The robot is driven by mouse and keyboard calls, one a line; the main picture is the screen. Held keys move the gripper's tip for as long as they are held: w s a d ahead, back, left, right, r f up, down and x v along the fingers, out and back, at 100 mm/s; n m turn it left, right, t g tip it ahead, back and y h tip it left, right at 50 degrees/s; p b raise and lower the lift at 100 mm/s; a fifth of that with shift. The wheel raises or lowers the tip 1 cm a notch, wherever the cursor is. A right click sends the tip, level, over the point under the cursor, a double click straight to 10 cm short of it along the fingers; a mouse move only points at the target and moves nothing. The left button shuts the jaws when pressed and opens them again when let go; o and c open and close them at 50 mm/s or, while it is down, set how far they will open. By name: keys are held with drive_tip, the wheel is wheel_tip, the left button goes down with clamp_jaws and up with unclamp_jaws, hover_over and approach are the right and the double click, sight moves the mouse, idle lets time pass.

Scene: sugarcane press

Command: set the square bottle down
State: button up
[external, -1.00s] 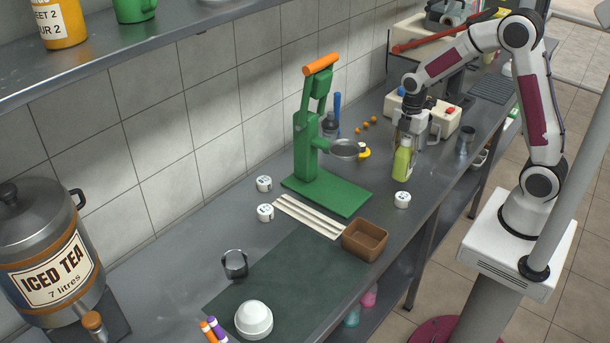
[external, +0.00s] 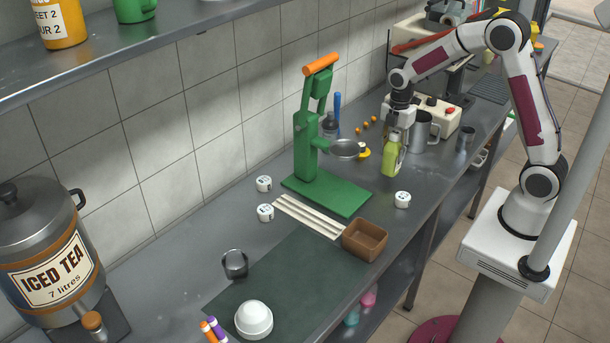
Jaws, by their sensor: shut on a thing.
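The square bottle (external: 391,161) is yellow-green and upright, on or just above the steel counter, right of the green press. I cannot tell whether its base touches the counter. My gripper (external: 394,140) points down from above and is shut on the upper part of the bottle, hiding its top.
The green press (external: 305,150) with its round steel pan (external: 346,149) stands left of the bottle. A steel jug (external: 421,130) is close on the right. A small white round timer (external: 402,199) and a brown box (external: 365,240) are nearer the front. Bare counter (external: 440,172) lies right of the bottle.

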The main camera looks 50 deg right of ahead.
sight(393, 132)
drive_tip(key=shift+w+f, duration=0.15)
drive_tip(key=shift+f, duration=1.4)
drive_tip(key=shift+f, duration=0.2)
drive_tip(key=o, duration=1.3)
drive_tip(key=shift+o, duration=0.2)
drive_tip(key=shift+r, duration=0.85)
drive_tip(key=r, duration=0.4)
drive_tip(key=shift+w+a, duration=0.25)
drive_tip(key=shift+a, duration=0.1)
drive_tip(key=shift+r, duration=1.05)
